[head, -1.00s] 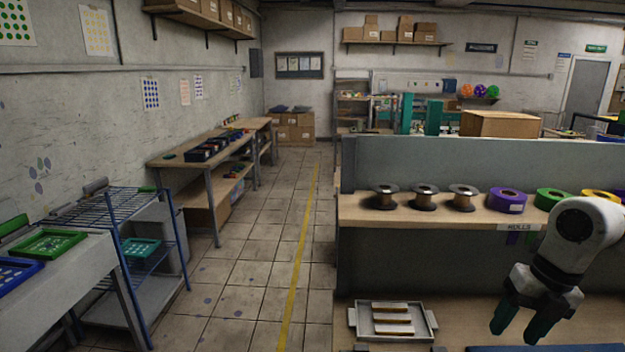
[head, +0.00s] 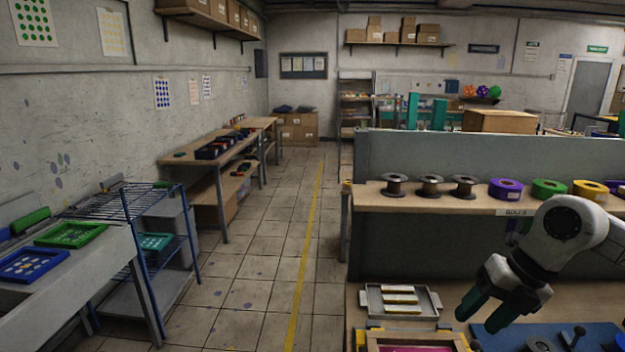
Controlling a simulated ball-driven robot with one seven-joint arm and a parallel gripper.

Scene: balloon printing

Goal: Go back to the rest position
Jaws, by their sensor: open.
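My gripper (head: 480,316) hangs at the lower right of the head view, over the workbench, at the end of my white and black arm. Its teal fingers point down and to the left. They are apart, and I see nothing between them. A blue mat (head: 560,338) with dark fittings lies on the bench to the right of and below the fingers.
A tray (head: 374,301) with light bars lies on the bench left of my gripper, with a wooden frame (head: 374,344) in front. Spools and coloured rolls (head: 506,189) line the shelf (head: 410,203) behind. The tiled aisle (head: 265,270) at left is clear.

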